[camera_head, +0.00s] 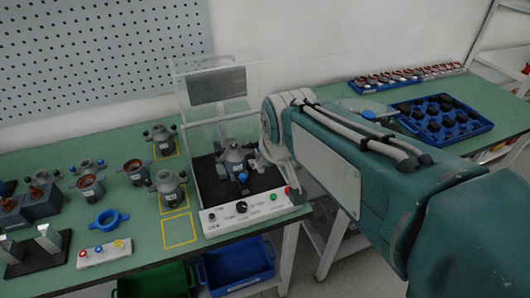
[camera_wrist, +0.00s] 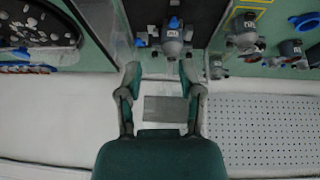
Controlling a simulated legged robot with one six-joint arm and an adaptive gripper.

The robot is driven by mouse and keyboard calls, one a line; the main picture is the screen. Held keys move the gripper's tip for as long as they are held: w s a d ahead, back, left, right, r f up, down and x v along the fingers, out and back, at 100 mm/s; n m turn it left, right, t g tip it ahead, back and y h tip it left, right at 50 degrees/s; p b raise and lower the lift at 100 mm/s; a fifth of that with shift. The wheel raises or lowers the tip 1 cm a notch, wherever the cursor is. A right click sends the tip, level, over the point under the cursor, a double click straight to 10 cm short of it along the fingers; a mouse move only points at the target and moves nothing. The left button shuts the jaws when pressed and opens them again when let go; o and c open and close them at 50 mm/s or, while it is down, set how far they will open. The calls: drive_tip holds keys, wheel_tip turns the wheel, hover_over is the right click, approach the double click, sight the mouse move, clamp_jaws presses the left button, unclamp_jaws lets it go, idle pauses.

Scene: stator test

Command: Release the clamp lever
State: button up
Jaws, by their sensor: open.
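A grey stator unit (camera_head: 234,156) sits on the black bed of the white test station (camera_head: 250,212). A small blue part (camera_head: 242,177) shows at its front; I cannot tell for sure whether this is the clamp lever. In the wrist view the unit (camera_wrist: 172,42) stands beyond my fingertips with blue parts on it (camera_wrist: 174,22). My gripper (camera_wrist: 160,72) is open and empty, its two fingers apart and short of the unit. In the head view my arm reaches in from the right and largely hides the gripper, which is just right of the unit.
A clear raised cover (camera_head: 222,62) stands behind the station. Several similar units (camera_head: 168,188) and a blue ring (camera_head: 108,220) lie on the green table (camera_head: 140,242) to the left. A blue tray (camera_head: 440,116) of dark parts is at the right. Yellow square (camera_head: 179,232) is empty.

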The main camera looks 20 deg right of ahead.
drive_tip(key=w+d+f, duration=0.2)
drive_tip(key=w+f, duration=0.2)
drive_tip(key=w, duration=0.3)
drive_tip(key=w+d+f+n, duration=0.1)
drive_tip(key=w+d+f, duration=0.15)
drive_tip(key=w, duration=0.35)
drive_tip(key=w+d+f, duration=0.2)
drive_tip(key=w+f, duration=0.2)
drive_tip(key=w, duration=0.3)
drive_tip(key=shift+g+h, duration=0.4)
drive_tip(key=x, duration=1)
drive_tip(key=shift+w+f, duration=0.15)
drive_tip(key=shift+f, duration=0.2)
clamp_jaws()
